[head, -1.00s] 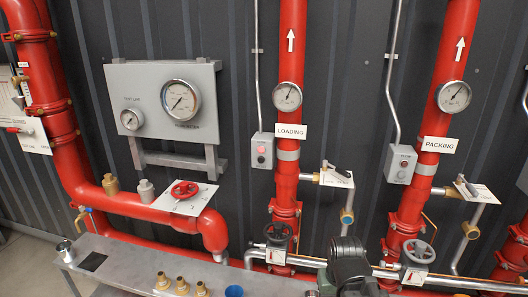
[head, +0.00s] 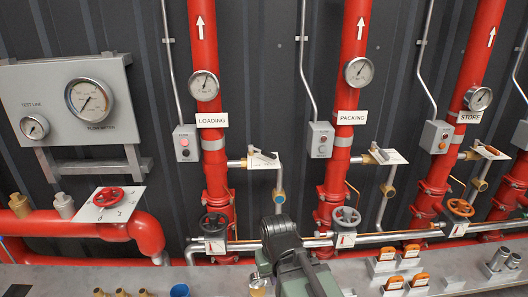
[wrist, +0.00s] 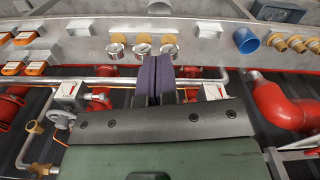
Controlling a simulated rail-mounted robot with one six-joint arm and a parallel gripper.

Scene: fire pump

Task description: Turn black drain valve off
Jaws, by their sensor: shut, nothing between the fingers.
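The black drain valve (head: 214,224) is a dark handwheel at the foot of the red LOADING pipe (head: 215,165). A small white card with a red mark (head: 215,246) hangs below it. My gripper (wrist: 166,62) is shut and empty in the wrist view, its dark fingers pointing toward the bench. In the head view my arm stands to the right of the black valve, apart from it in the picture, and its fingertips are hidden. The black wheel cannot be made out in the wrist view. A grey handwheel (head: 346,217) sits below PACKING, and an orange one (head: 461,208) below STORE.
A silver horizontal pipe (head: 385,237) runs behind my arm. The bench (head: 80,280) in front carries brass fittings (head: 122,293), a blue cup (head: 179,290) and orange-topped blocks (head: 411,252). A red handwheel (head: 108,196) is at the left.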

